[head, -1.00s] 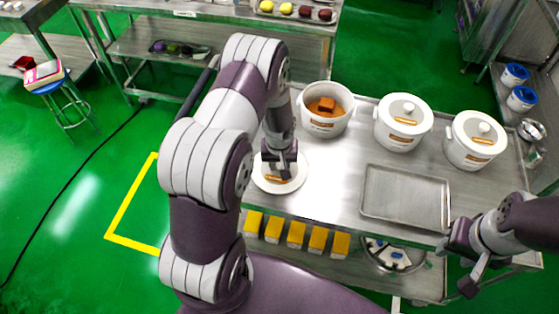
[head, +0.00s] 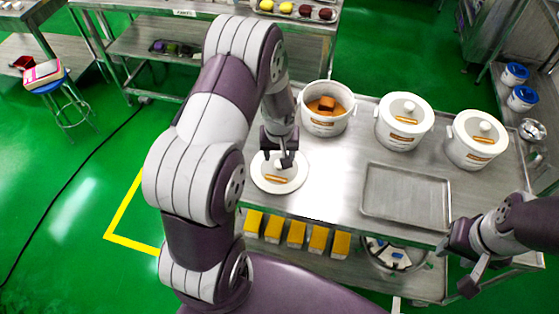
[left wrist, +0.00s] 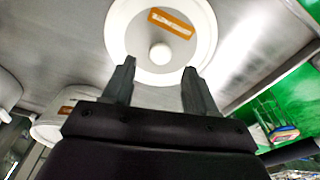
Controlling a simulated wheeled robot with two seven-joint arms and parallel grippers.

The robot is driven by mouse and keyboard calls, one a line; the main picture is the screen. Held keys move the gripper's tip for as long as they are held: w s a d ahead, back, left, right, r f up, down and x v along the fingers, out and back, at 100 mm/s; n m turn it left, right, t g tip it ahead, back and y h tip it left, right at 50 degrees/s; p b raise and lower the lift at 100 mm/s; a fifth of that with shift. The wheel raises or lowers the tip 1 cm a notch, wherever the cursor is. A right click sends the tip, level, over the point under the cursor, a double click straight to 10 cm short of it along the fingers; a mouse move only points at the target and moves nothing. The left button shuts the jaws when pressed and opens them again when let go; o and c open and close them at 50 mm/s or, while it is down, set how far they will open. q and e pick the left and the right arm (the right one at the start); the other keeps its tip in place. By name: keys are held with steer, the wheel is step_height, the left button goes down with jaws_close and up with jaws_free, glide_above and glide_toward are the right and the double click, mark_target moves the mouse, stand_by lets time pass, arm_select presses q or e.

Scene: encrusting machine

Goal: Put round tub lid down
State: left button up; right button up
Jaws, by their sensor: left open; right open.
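The round white tub lid (head: 266,184) with an orange label lies flat on the steel table, left of the open tub. My left gripper (head: 282,160) is open just above the lid's knob. In the left wrist view the lid (left wrist: 120,25) and its round knob (left wrist: 160,53) show beyond the two spread fingers (left wrist: 156,85), with nothing between them. The open white tub (head: 325,124) holds orange-brown filling with a brown block in it. My right gripper (head: 468,270) is open and empty beyond the table's front right.
Two lidded white tubs (head: 402,133) (head: 476,152) stand to the right on the table. An empty metal tray (head: 405,212) lies in front of them. Yellow boxes (head: 296,234) line the shelf below the front edge. Bare table (head: 335,180) lies between lid and tray.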

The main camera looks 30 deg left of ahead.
arm_select(q)
steer(key=s+d+r+m, duration=0.5)
steer(key=s+d+r, duration=0.2)
steer(key=s+r, duration=0.5)
steer(key=shift+s+d+r+m+h, duration=0.3)
steer(key=shift+s+d+r+m, duration=0.05)
steer(key=shift+d+r+m, duration=0.05)
